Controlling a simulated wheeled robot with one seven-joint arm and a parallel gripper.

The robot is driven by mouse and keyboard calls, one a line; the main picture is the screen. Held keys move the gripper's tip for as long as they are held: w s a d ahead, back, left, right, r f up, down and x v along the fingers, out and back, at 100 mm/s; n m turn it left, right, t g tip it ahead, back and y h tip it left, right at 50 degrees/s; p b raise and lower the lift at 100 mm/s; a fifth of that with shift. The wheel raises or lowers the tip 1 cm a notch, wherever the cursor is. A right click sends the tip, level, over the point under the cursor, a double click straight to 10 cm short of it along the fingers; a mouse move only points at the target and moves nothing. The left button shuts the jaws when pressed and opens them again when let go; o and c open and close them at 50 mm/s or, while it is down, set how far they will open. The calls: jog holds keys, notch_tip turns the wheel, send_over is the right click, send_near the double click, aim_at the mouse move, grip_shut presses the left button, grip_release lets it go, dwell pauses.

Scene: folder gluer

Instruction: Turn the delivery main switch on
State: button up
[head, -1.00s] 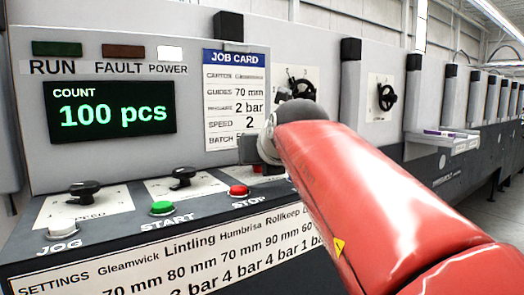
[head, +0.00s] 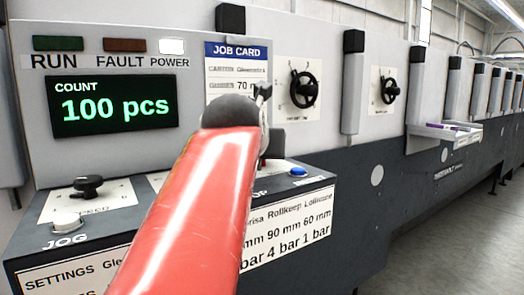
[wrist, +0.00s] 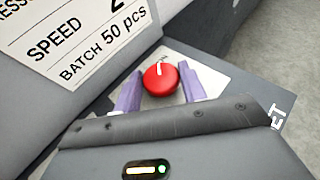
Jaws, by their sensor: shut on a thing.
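A round red knob (wrist: 159,80) with a white pointer mark sits on a pale plate (wrist: 213,78) in the wrist view. The white mark points toward the top of the picture. The purple fingers of my gripper (wrist: 161,86) are on either side of the knob and shut on it. No label naming the knob is readable. In the head view my red arm reaches across the console and hides the knob and my fingers.
The job card (head: 231,68) hangs just behind my wrist. A blue button (head: 298,171) is on the console to the right, and a black selector (head: 87,186) and the white jog button (head: 66,220) are to the left. The counter screen (head: 115,105) reads 100 pcs.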

jog(key=shift+a+m+h, duration=0.15)
jog(key=shift+m+h, duration=0.25)
jog(key=shift+h, duration=0.1)
jog(key=o, duration=1)
jog(key=shift+c, duration=0.2)
jog(key=shift+s, duration=0.1)
jog(key=v, duration=0.7)
jog(key=shift+s+a+r, duration=0.1)
jog(key=shift+s+r, duration=0.1)
jog(key=shift+s, duration=0.15)
